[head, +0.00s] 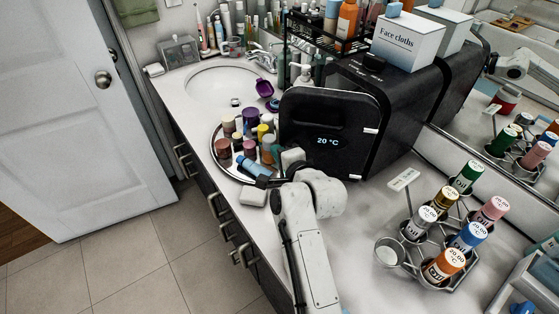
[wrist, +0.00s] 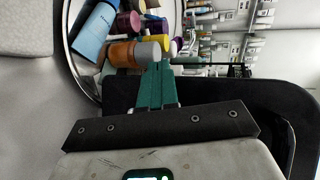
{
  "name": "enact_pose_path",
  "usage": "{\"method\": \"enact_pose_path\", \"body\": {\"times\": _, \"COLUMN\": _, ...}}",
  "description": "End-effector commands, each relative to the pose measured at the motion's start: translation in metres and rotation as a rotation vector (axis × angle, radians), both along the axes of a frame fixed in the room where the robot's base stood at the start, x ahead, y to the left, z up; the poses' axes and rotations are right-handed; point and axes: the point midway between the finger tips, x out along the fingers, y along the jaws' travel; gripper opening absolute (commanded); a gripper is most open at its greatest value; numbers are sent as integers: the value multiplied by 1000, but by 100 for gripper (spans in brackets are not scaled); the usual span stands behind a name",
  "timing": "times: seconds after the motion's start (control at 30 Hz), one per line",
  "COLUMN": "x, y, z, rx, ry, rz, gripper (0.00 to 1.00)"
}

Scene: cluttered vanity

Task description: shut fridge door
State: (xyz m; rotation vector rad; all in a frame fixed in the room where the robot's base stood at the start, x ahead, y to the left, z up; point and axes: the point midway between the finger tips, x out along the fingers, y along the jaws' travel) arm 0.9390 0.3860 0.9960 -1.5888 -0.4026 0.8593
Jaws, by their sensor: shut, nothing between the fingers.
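The fridge is a small black box (head: 405,105) on the vanity counter. Its black door (head: 312,108) has a lit display reading 20 °C and faces me. The door looks set off from the body, with pale pieces along its right edge; how wide the gap is I cannot tell. My gripper (wrist: 155,88) has its teal fingers shut and empty. It is low by the door's lower left, beside the round tray (head: 214,150). A black panel, apparently the door (wrist: 225,92), lies close beside the fingers in the wrist view. Contact cannot be told.
The tray carries several small bottles, including a light blue one (head: 252,167) close to my gripper. A wire rack (head: 410,228) of several labelled bottles stands right of my arm. A face-cloths box (head: 408,40) sits on the fridge. A sink (head: 215,88) lies behind the tray.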

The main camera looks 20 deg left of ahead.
Motion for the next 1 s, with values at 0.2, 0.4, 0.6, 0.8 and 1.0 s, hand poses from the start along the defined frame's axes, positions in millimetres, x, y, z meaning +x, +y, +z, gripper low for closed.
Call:
{"method": "enact_pose_path", "body": {"times": 0.2, "x": 18, "y": 7, "z": -2, "rx": 1, "ry": 1, "rz": -104, "gripper": 0}}
{"method": "enact_pose_path", "body": {"times": 0.4, "x": 39, "y": 5, "z": -2, "rx": 3, "ry": 2, "rz": -133, "gripper": 0}}
{"method": "enact_pose_path", "body": {"times": 0.6, "x": 55, "y": 6, "z": -3, "rx": 2, "ry": 2, "rz": -132, "gripper": 0}}
{"method": "enact_pose_path", "body": {"times": 0.8, "x": 68, "y": 5, "z": -2, "rx": 2, "ry": 0, "rz": -132, "gripper": 0}}
{"method": "enact_pose_path", "body": {"times": 1.0, "x": 75, "y": 5, "z": -2, "rx": 0, "ry": 1, "rz": -130, "gripper": 0}}
